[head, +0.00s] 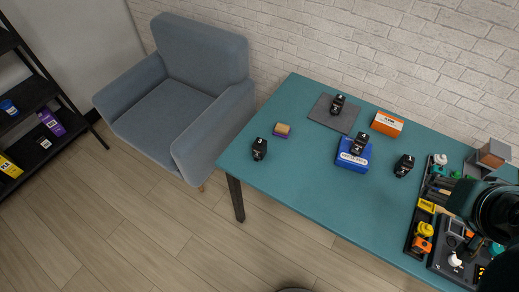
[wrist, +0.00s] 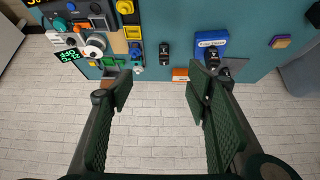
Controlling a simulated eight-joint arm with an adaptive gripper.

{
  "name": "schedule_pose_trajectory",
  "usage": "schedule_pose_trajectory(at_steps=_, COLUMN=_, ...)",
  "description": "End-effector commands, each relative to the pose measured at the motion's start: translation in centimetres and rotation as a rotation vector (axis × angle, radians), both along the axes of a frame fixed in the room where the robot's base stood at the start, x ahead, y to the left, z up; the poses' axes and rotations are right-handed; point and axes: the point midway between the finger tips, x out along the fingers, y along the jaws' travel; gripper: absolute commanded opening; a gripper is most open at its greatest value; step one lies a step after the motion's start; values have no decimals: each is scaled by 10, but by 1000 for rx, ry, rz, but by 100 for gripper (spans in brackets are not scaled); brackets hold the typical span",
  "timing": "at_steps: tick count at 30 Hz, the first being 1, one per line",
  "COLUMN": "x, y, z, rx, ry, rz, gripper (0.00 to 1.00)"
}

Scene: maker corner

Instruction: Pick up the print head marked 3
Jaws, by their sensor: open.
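Several small black print heads are on the teal table. One (head: 259,148) is near the left end, one (head: 338,104) is on a dark grey mat, one (head: 359,142) is on top of a blue box, and one (head: 404,165) stands right of the box. Their white marks are too small to read, so I cannot tell which is 3. In the wrist view, one print head (wrist: 164,52) stands beyond my fingertips and another (wrist: 212,60) is at the blue box. My gripper (wrist: 157,88) is open and empty, with no print head between its fingers.
The blue box (head: 352,158), an orange box (head: 386,124) and a small tan-and-purple block (head: 282,130) stand on the table (head: 300,180). Trays crowded with tools and parts (head: 412,232) fill the right side. A brick wall runs behind. The table's front middle is clear.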

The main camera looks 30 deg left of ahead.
Motion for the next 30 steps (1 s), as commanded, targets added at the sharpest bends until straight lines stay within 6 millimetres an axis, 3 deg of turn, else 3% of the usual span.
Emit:
schedule_pose_trajectory(at_steps=14, x=14, y=16, z=3, rx=55, ry=27, rz=-41, gripper=49)
schedule_pose_trajectory(at_steps=30, x=66, y=91, z=2, rx=250, ry=157, rz=-242, gripper=49)
